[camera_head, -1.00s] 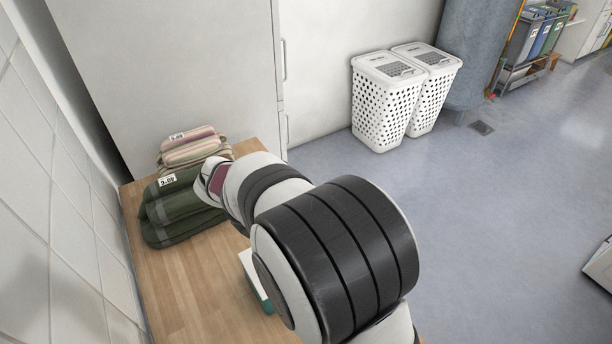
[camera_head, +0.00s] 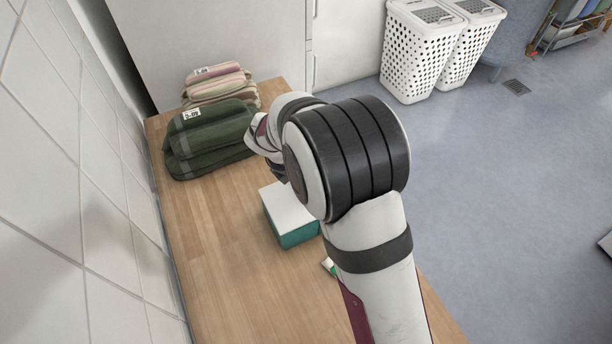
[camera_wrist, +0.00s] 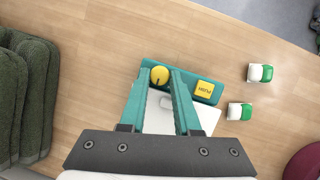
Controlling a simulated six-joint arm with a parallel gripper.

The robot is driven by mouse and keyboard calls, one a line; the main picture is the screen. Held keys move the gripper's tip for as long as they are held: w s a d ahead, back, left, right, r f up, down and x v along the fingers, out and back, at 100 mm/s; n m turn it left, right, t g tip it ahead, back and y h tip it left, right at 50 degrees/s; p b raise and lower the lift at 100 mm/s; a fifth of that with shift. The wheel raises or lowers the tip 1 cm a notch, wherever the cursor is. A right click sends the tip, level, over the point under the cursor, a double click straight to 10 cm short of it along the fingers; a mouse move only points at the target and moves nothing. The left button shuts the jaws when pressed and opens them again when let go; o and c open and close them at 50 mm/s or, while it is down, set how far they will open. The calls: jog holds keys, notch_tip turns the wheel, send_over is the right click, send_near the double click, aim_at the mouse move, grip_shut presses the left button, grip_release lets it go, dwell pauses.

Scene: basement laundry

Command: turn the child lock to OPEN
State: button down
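A box with a teal body and white lid (camera_head: 290,212) stands on the wooden table; its white lid also shows in the wrist view (camera_wrist: 205,116). On its teal side are a round yellow knob (camera_wrist: 159,75) with a short dark mark, apparently the child lock, and a square yellow button (camera_wrist: 204,90) with lettering like PUSH. No OPEN label is readable. My gripper (camera_wrist: 160,73) is open, with its two teal fingers apart. The knob shows between the fingertips; I cannot tell the height gap. In the head view my arm hides the gripper.
Two small white-and-green items (camera_wrist: 260,73) (camera_wrist: 239,111) lie right of the box in the wrist view. Folded green towels (camera_head: 208,135) and striped ones (camera_head: 222,82) are stacked at the table's far end. A tiled wall (camera_head: 75,180) borders the table's left.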

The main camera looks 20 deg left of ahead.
jog(key=m, duration=0.2)
jog(key=m+g+h, duration=0.1)
jog(key=m, duration=0.1)
jog(key=shift+w+a+m+h, duration=0.1)
jog(key=shift+a+m+h, duration=0.05)
jog(key=shift+m+h, duration=0.15)
jog(key=c, duration=0.9)
grip_release()
jog(key=shift+r, duration=0.1)
jog(key=v, duration=1.5)
jog(key=shift+a+r, duration=0.1)
jog(key=shift+r, duration=0.2)
